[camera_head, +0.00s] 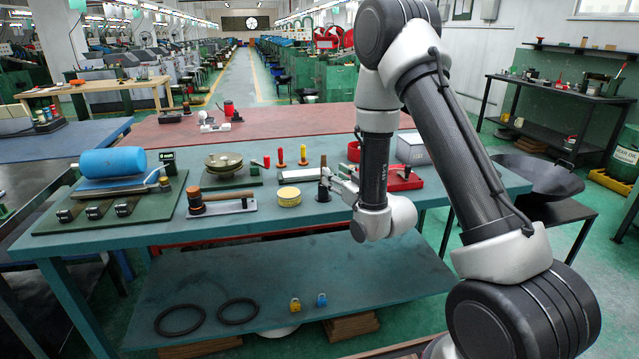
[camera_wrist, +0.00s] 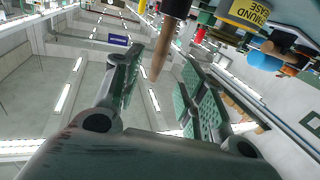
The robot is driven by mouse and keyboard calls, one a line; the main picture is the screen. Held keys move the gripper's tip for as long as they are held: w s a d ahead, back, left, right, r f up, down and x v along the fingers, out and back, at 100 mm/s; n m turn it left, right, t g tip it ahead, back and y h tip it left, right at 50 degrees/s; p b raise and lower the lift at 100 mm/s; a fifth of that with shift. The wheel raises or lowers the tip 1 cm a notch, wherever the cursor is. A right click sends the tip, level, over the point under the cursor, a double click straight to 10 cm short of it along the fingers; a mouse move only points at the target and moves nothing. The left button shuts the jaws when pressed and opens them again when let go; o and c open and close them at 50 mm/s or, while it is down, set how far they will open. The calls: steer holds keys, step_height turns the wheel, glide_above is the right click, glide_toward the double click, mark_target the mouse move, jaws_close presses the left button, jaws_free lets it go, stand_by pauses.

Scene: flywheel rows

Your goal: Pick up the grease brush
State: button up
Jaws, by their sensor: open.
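The grease brush, seen as a tapered wooden handle (camera_wrist: 165,50), points handle-up out of a dark holder (camera_wrist: 177,8) in the wrist view, which shows the scene upside down. In the head view the handle (camera_head: 323,162) stands above the dark holder (camera_head: 323,191) on the teal bench. Its bristles are hidden. My gripper (camera_wrist: 162,65) is open, with the handle showing between its two green-padded fingers and no visible contact. In the head view my gripper (camera_head: 343,184) is just right of the brush, at about its height.
A yellow tin (camera_head: 289,196) stands left of the brush, with a wooden-handled tool on a plate (camera_head: 222,205) further left. Red and yellow-handled tools (camera_head: 281,158) stand behind. A red tray (camera_head: 402,178) and grey box (camera_head: 413,149) lie right, near my arm. The bench's front strip is clear.

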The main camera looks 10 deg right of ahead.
mark_target(323, 166)
steer(key=x, duration=0.7)
steer(key=shift+w+r, duration=0.2)
jaws_close()
